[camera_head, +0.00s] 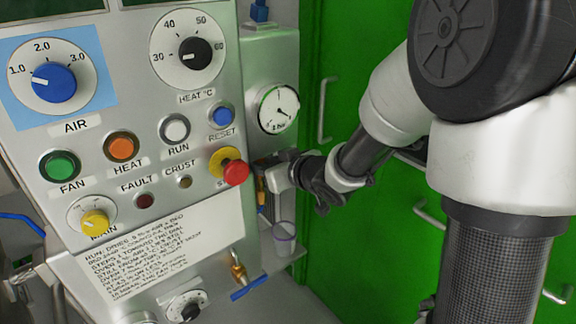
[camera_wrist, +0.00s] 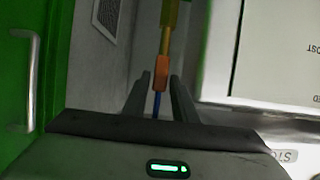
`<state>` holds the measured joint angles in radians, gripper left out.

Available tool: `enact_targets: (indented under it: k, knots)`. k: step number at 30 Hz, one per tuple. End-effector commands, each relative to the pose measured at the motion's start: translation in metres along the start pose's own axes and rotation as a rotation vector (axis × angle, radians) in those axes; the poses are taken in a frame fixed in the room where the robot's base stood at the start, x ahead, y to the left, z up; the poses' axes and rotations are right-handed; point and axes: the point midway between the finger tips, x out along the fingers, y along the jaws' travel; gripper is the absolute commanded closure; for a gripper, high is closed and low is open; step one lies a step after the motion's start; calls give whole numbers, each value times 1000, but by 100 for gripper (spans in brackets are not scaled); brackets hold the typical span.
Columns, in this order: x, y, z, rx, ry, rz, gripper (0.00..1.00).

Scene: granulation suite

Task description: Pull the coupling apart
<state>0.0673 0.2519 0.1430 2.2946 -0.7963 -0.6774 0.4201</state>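The coupling (camera_wrist: 161,72) is an orange-brown collar in the wrist view, on a brass stem (camera_wrist: 166,40) with a blue hose (camera_wrist: 157,104) on its other side. My gripper (camera_wrist: 158,82) is open, with one dark finger on each side of the collar. A gap shows between the collar and both fingers, so it does not look gripped. In the head view, a small brass part (camera_head: 260,186) shows beside the control cabinet's edge, close to my gripper. My gripper's fingers are hard to make out there.
The control panel (camera_head: 110,235) with knobs and buttons fills the left. A red stop button (camera_head: 235,173) juts out close to my gripper. A pressure gauge (camera_head: 278,108) is above, a purple-rimmed cup (camera_head: 284,240) below. A brass valve (camera_head: 238,268) is lower left. Green doors (camera_head: 345,265) stand behind.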

Motion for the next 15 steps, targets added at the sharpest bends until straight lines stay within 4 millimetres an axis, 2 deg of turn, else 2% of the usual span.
enact_targets:
  k: [1,9,14,15]
  knots:
    - [-14,1,-4,0,1,5,75]
    - [-81,2,-5,0,3,6,75]
    - [-121,2,-5,1,3,6,75]
    - [-125,0,0,-2,6,3,75]
